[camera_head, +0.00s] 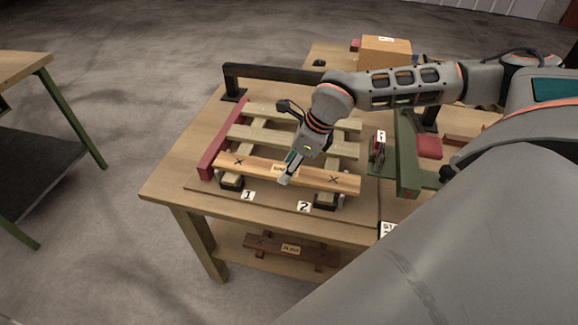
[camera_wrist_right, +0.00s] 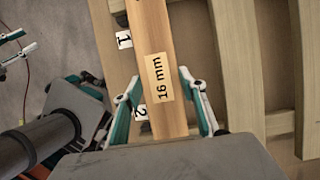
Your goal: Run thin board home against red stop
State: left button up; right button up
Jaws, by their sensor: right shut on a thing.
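The thin board (camera_head: 240,165), with two dark crosses, lies near the table's front edge. My left gripper (camera_wrist_right: 24,44) shows only there, at the upper left edge, apparently open and empty.
Pale slats (camera_head: 255,138) lie behind the board. Dark clamp blocks (camera_head: 232,183) stand below it, near tags 1 and 2. A black bar (camera_head: 270,73) spans the back, and a green frame (camera_head: 407,165) stands right. A dark board (camera_head: 275,247) lies on the lower shelf.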

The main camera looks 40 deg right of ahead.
jog(key=shift+w+a, duration=0.2)
jog(key=shift+w, duration=0.05)
jog(key=shift+w+a, duration=0.15)
jog(key=shift+a, duration=0.15)
jog(key=o, duration=1.3)
jog(key=shift+w, duration=0.1)
jog(key=v, duration=1.2)
jog(key=shift+r, duration=0.1)
